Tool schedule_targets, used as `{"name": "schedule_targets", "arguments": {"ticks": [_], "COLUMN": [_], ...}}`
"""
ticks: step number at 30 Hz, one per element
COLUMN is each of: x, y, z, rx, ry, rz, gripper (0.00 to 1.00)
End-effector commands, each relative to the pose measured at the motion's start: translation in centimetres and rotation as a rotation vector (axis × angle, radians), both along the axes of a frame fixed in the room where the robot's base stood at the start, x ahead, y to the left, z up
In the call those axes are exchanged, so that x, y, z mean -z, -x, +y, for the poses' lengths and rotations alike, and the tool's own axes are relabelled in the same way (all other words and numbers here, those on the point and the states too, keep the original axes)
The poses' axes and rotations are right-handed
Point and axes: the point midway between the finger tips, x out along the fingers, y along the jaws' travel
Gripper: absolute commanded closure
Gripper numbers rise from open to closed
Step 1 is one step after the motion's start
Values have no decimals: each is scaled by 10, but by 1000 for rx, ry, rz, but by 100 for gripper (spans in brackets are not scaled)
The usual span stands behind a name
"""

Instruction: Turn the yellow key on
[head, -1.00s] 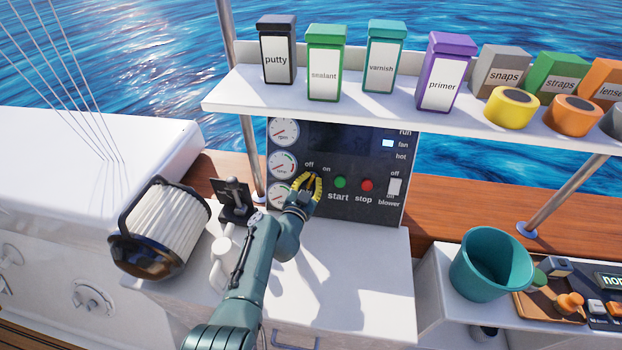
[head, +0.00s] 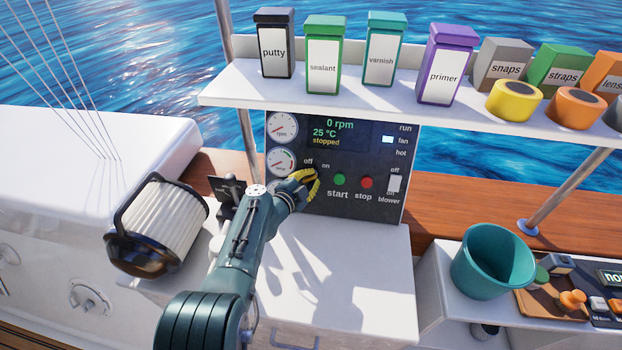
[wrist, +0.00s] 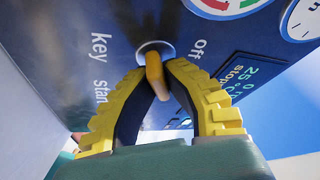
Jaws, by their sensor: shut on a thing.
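The yellow key (wrist: 155,75) sits in its round socket on the dark engine panel (head: 350,205), seen in the wrist view. My gripper (head: 314,179) has its yellow-ribbed fingers shut on the key, with the tips close to the panel face. The key is hidden behind my fingers in the head view. The "off" and "on" labels show just above my fingers. The panel display (head: 340,133) is lit and reads "0 rpm", "25 °C" and "stopped".
Green start (head: 340,179) and red stop (head: 367,182) buttons sit just right of my gripper. A blower switch (head: 394,184) is farther right. A shelf (head: 300,97) with bottles overhangs the panel. A black lever (head: 229,190) and a ribbed filter (head: 160,225) stand left.

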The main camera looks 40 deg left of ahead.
Motion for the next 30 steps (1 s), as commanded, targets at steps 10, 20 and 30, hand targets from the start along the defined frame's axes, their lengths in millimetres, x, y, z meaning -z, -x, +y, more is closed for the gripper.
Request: {"name": "schedule_targets", "arguments": {"ticks": [10, 20, 30], "x": [5, 3, 0], "y": [1, 1, 0], "z": [-1, -1, 0], "rx": [7, 7, 7], "ry": [-11, -11, -14], "rz": [14, 13, 9], "gripper": [100, 61, 61]}}
